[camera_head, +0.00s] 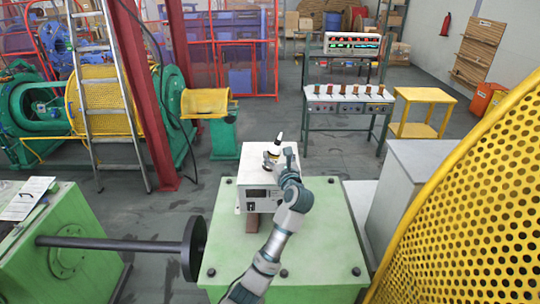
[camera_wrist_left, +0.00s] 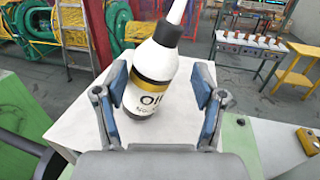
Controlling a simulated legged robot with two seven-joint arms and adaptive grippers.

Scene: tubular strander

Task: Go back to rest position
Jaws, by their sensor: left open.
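My left gripper (camera_head: 279,158) reaches over the white box from the front. In the left wrist view my gripper (camera_wrist_left: 162,105) is open, its two blue-padded fingers spread on either side of a white oil bottle. The oil bottle (camera_wrist_left: 150,80) has a black and gold label, a black collar and a pointed white nozzle. It stands on top of the white box, with its nozzle (camera_head: 278,138) showing in the head view. I cannot tell whether a finger touches it. My right gripper is not in view.
The white box (camera_head: 257,200) sits on a green table (camera_head: 325,240). A black disc on a shaft (camera_head: 193,247) stands at the left. A yellow perforated guard (camera_head: 475,200) fills the right side. A grey cabinet (camera_head: 405,180) and a yellow table (camera_head: 425,95) stand beyond.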

